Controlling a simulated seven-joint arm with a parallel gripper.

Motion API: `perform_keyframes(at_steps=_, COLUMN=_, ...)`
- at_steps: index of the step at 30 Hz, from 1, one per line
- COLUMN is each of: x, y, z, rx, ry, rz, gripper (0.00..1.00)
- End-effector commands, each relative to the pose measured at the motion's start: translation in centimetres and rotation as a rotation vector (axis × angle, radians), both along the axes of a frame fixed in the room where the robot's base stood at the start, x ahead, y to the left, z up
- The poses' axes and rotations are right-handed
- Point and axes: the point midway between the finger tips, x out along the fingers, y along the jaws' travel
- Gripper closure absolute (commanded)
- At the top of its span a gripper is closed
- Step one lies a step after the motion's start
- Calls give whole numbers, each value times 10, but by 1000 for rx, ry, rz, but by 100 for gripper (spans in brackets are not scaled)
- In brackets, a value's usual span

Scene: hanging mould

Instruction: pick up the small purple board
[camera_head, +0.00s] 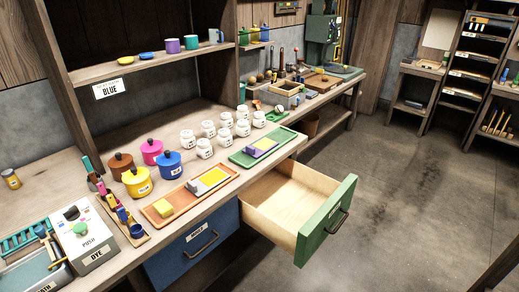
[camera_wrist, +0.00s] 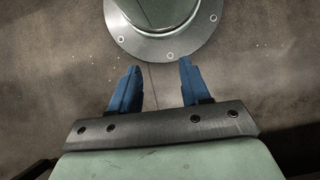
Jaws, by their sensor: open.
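A small purple piece (camera_head: 253,152) lies on the green tray (camera_head: 240,159) on the workbench, against a yellow piece (camera_head: 265,143).
A green-fronted drawer (camera_head: 325,222) stands pulled out and empty below the bench edge. A blue drawer (camera_head: 195,245) is shut. Lidded pots (camera_head: 168,163) and white jars (camera_head: 205,147) stand behind the trays. A shelf (camera_head: 150,63) overhangs the bench. The floor (camera_head: 420,200) at right is clear.

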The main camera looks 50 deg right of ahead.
Motion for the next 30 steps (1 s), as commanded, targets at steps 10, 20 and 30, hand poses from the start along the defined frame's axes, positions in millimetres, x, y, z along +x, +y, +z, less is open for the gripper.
perform_keyframes(at_steps=10, x=84, y=-57, z=49, rx=-62, ry=-99, rz=-149, gripper=53)
perform_keyframes(at_steps=20, x=142, y=-129, z=109, rx=-134, ry=-181, rz=-292, gripper=53)
perform_keyframes(at_steps=30, x=187, y=-226, z=178, rx=-175, ry=-236, rz=-375, gripper=53)
